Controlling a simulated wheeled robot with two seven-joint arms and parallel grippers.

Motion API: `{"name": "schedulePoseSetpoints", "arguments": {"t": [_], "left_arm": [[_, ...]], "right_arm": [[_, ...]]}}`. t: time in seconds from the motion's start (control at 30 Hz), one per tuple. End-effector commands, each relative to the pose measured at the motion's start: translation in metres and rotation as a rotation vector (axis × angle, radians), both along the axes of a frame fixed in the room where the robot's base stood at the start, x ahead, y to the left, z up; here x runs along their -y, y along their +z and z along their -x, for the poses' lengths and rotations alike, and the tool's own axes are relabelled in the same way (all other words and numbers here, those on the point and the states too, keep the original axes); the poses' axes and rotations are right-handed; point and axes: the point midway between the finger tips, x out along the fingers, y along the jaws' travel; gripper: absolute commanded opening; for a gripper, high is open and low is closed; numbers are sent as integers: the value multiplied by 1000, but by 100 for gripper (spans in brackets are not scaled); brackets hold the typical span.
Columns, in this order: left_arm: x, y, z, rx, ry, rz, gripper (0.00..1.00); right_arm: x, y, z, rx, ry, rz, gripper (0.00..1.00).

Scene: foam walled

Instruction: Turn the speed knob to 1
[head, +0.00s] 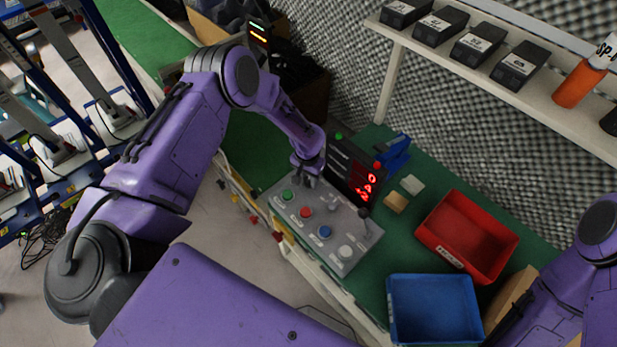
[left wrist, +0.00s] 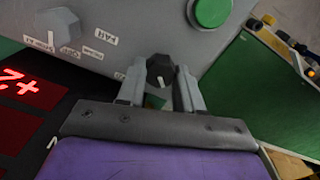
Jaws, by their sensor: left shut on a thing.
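The grey control panel (head: 355,262) lies on the green bench. My left gripper (head: 309,178) is at its far left corner, pointing down. In the left wrist view the left gripper (left wrist: 160,88) is shut on a dark knob (left wrist: 160,66) with a white pointer mark, between its fingertips. I cannot tell for sure which knob is the speed knob. My right gripper is out of view.
The panel has green (head: 288,195), red (head: 305,212), blue (head: 325,232) and white (head: 346,252) buttons, and a joystick (head: 364,213). A black display (head: 343,165) with red digits stands behind. A red bin (head: 440,245) and blue bin (head: 435,310) are to the right.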

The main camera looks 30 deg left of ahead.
Motion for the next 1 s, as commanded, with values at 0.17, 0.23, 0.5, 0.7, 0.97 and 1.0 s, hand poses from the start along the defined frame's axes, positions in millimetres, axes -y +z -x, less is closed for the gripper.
{"name": "schedulePoseSetpoints", "arguments": {"t": [0.17,0.23,0.5,0.7,0.97,1.0], "left_arm": [[0,-2,-1,3,-89,0,5],[0,-2,-1,3,-139,0,5],[0,-2,-1,3,-370,0,5],[0,-1,-1,2,-529,0,5],[0,0,-2,3,-681,0,5],[0,0,-2,2,-697,0,5]], "right_arm": [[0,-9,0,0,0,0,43],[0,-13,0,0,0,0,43],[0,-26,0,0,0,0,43],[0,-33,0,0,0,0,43],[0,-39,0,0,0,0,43],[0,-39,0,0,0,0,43]]}}
